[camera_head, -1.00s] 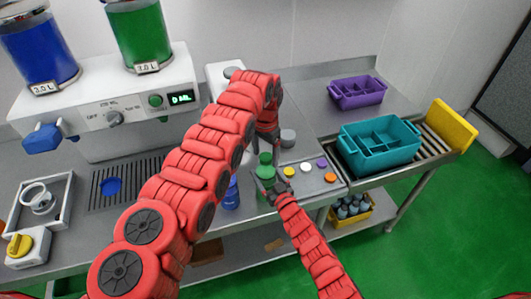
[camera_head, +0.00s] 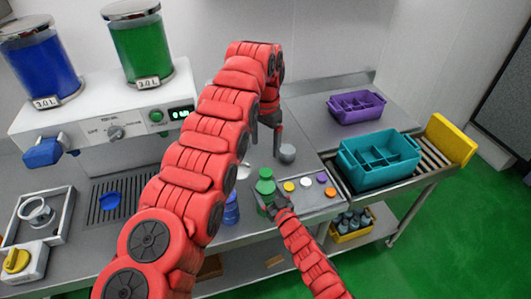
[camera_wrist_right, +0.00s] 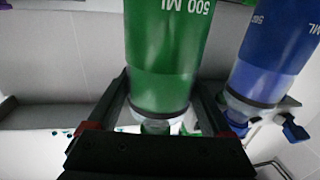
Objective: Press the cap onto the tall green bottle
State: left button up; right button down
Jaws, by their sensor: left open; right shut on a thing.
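The tall green bottle (camera_head: 266,190) stands upright near the table's front edge in the head view. A green cap (camera_head: 265,173) appears to sit on its top; how firmly it is seated I cannot tell. My right gripper (camera_head: 276,204) is shut on the bottle, low on its body. My left gripper (camera_head: 277,142) is open and empty, above and slightly right of the bottle, apart from the cap. In the right wrist view, the right gripper's fingers (camera_wrist_right: 160,108) flank a green cylinder marked 500 ML.
A blue bottle (camera_head: 231,208) stands left of the green one, partly hidden by my left arm. Several loose caps lie on a tray (camera_head: 312,204) to the right, with a grey cylinder (camera_head: 287,153) behind. A teal crate (camera_head: 378,175) and a purple crate (camera_head: 357,106) are further right.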

pick_arm(q)
jog(key=shift+r, duration=0.45)
pick_arm(e)
grip_release()
jog(key=shift+s+d+f, duration=0.1)
jog(key=shift+s+d, duration=0.15)
jog(key=shift+s, duration=0.15)
pick_arm(q)
notch_tip(320, 180, down, 6)
jog(key=b, duration=0.5)
jog(key=shift+r+b, duration=0.15)
jog(key=shift+b, duration=0.25)
pick_arm(e)
jog(key=v, duration=1.6)
jog(key=shift+s, duration=0.25)
